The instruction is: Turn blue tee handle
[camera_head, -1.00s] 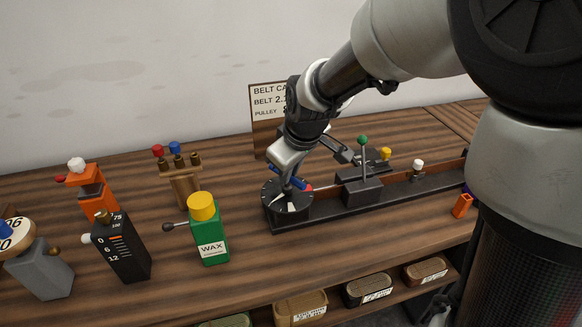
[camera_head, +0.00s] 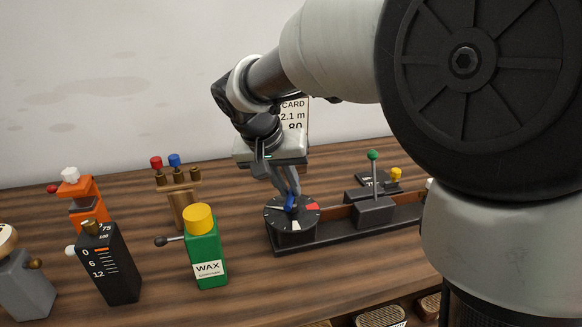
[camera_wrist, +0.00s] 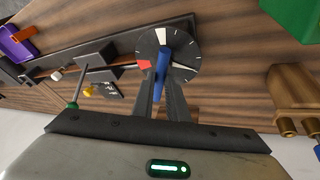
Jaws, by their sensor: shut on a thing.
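The blue tee handle (camera_head: 290,203) sits on top of a round black dial (camera_head: 277,220) with white marks and a red sector. The dial stands at the left end of a long dark base. My gripper (camera_head: 290,194) comes down from above and is shut on the blue handle. In the wrist view the blue handle (camera_wrist: 161,68) lies between the tips of my gripper (camera_wrist: 160,82), and the dial (camera_wrist: 182,54) shows around it. The fingers partly hide the handle.
On the base, a green-knobbed lever (camera_head: 373,180) stands right of the dial. A green wax bottle (camera_head: 206,255) with a yellow cap stands left of it. A wooden stand (camera_head: 182,205) with red and blue knobs is behind. A black scale block (camera_head: 109,265) stands farther left.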

